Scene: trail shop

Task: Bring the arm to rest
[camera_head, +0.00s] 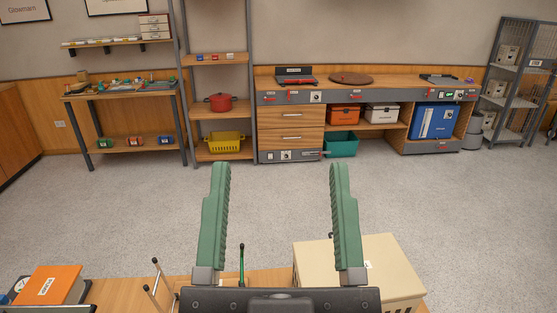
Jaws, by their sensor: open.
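My gripper (282,168) shows at the bottom middle of the head camera view, with two green ridged fingers pointing up and away. The fingers stand wide apart and nothing is between their tips. Behind and below the fingers is a wooden surface (118,291) at the bottom edge. The dark gripper body covers part of it. The rest of my arm is not clearly visible.
A cream box (400,280) stands close behind the right finger. An orange book (48,285) lies at the lower left. A green-handled tool (241,262) stands upright between the fingers' bases. The carpet (120,215) beyond is clear up to the workbench (292,116) and shelves (219,113).

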